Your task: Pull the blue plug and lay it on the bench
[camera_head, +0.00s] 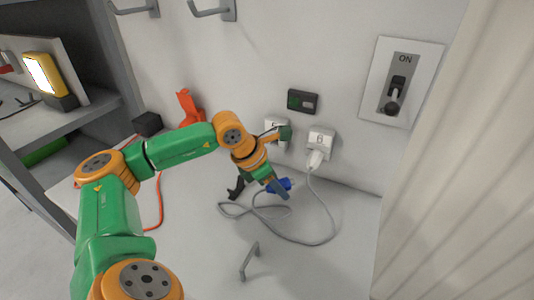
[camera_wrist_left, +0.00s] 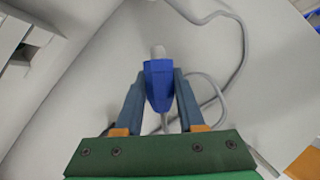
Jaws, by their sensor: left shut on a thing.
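The blue plug (camera_head: 287,184) is between the fingers of my left gripper (camera_head: 277,190), low over the bench (camera_head: 200,255). In the left wrist view the blue plug (camera_wrist_left: 158,88) sits between both fingers of the gripper (camera_wrist_left: 160,95), its grey end pointing away. The fingers are shut on it. I cannot tell whether the plug touches the bench. The wall socket marked 5 (camera_head: 272,124) is partly hidden by my left arm. The socket marked 6 (camera_head: 321,138) holds a white plug (camera_head: 315,160). My right gripper is not in view.
A grey cable (camera_head: 330,222) loops over the bench from the white plug. A metal handle (camera_head: 250,261) stands near the front. A switch panel (camera_head: 400,84) marked ON and a small dark display (camera_head: 302,101) are on the wall. An orange object (camera_head: 188,106) stands behind my arm.

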